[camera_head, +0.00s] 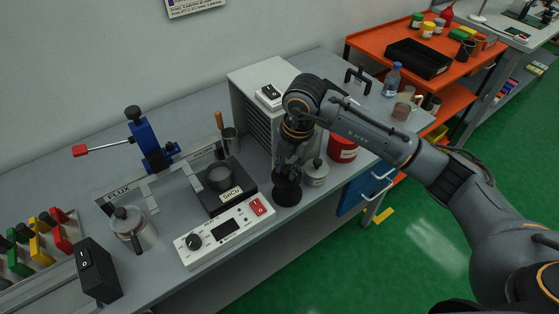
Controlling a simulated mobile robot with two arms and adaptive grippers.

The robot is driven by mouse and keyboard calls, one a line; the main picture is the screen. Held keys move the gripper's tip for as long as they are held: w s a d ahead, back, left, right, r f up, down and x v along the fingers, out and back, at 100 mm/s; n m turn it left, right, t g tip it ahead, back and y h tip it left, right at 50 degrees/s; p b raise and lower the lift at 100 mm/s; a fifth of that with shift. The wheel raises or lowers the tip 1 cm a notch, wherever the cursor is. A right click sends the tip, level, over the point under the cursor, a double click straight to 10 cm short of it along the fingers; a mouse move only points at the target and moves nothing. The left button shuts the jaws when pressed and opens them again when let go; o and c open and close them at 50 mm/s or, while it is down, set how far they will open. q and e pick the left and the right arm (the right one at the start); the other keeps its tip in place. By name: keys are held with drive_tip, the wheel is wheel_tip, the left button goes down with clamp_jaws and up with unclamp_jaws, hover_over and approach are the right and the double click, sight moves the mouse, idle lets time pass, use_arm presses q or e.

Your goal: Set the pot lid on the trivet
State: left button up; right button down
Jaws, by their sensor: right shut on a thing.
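My right gripper (288,166) reaches down at the middle of the bench and is shut on the pot lid (288,175), a small dark piece mostly hidden by the fingers. Directly below is a black round disc (287,196), which looks like the trivet. Dark on dark, I cannot tell whether the lid touches it or hangs just above. The open solder pot (219,178), on a black block labelled SnCu, stands to the left. My left gripper is not in view.
A white control box (225,232) with a red switch lies in front of the pot. A pale knobbed jar (315,173) and a red container (343,148) stand close right of the gripper. A grey cabinet (262,95) rises behind. A lidded metal jar (130,225) stands left.

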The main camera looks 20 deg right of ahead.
drive_tip(key=shift+d+f, duration=0.15)
drive_tip(key=shift+f, duration=0.2)
drive_tip(key=shift+f+b, duration=0.6)
drive_tip(key=shift+f, duration=0.05)
wheel_tip(320, 180, down, 4)
drive_tip(key=b, duration=0.3)
drive_tip(key=shift+f, duration=0.25)
use_arm(q)
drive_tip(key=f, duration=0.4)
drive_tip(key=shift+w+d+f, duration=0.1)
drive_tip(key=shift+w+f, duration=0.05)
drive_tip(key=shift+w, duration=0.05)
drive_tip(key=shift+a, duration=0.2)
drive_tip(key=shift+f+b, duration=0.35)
drive_tip(key=shift+b, duration=0.05)
use_arm(e)
drive_tip(key=shift+f, duration=0.3)
